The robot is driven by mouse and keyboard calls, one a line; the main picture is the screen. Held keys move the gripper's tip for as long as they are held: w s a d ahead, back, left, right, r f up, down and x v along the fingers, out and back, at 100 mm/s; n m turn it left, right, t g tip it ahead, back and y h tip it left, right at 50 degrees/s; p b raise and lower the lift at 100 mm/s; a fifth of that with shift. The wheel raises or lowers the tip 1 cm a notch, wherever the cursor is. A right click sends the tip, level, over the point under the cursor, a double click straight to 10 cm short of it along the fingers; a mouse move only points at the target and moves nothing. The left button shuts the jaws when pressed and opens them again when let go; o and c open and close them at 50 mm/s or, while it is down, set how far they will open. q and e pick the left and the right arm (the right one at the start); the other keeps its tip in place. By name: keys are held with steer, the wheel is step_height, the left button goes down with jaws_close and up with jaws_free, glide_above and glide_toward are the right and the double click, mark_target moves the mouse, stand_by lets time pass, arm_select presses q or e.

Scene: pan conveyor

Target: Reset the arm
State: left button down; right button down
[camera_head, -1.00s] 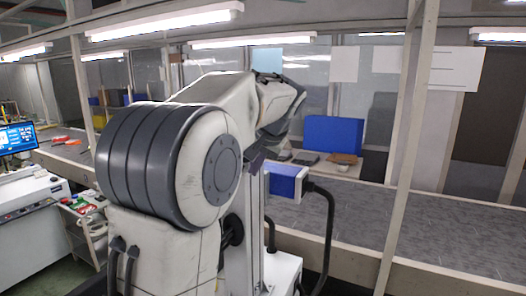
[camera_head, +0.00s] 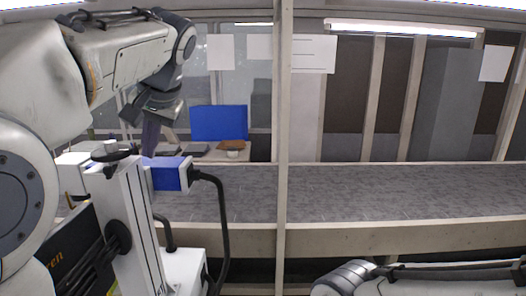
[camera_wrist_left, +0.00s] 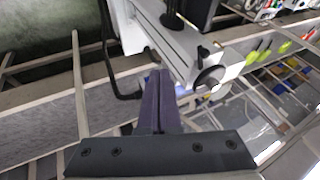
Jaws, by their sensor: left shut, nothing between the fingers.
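My left arm (camera_head: 100,50) enters from the left and bends down at the wrist, in front of the conveyor. My left gripper (camera_head: 150,138) hangs fingers down beside the blue box of the white post device, and is partly dark and small here. In the left wrist view the two purple fingers (camera_wrist_left: 160,80) lie together, shut with nothing between them. My right arm (camera_head: 430,279) shows only as a link at the bottom right; its gripper is out of view.
A grey conveyor (camera_head: 400,192) runs across behind a beige rail and an upright post (camera_head: 283,130). A white post device with a blue box (camera_head: 168,172) and black cable (camera_head: 222,230) stands near my left gripper. A blue panel (camera_head: 219,123) is behind.

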arm_select(q)
steer(key=s+d+f+m+g+h+b, duration=0.1)
steer(key=s+d+f+m+h, duration=0.2)
steer(key=d+f, duration=0.55)
steer(key=s+d+f+m+h+b, duration=0.1)
steer(key=s+d+f+m, duration=0.1)
steer(key=s+d+f, duration=0.5)
steer(key=s+d+f+m+g+h, duration=0.1)
steer(key=s+d+f, duration=0.2)
steer(key=s+f, duration=0.5)
steer(key=s+d+f+m+g+h, duration=0.1)
steer(key=s+d+f+m+g, duration=0.1)
steer(key=s+f, duration=0.5)
steer(key=shift+s+d+f+b, duration=0.35)
steer(key=shift+d+f+b, duration=0.1)
steer(key=shift+d+f, duration=0.35)
steer(key=shift+a, duration=0.1)
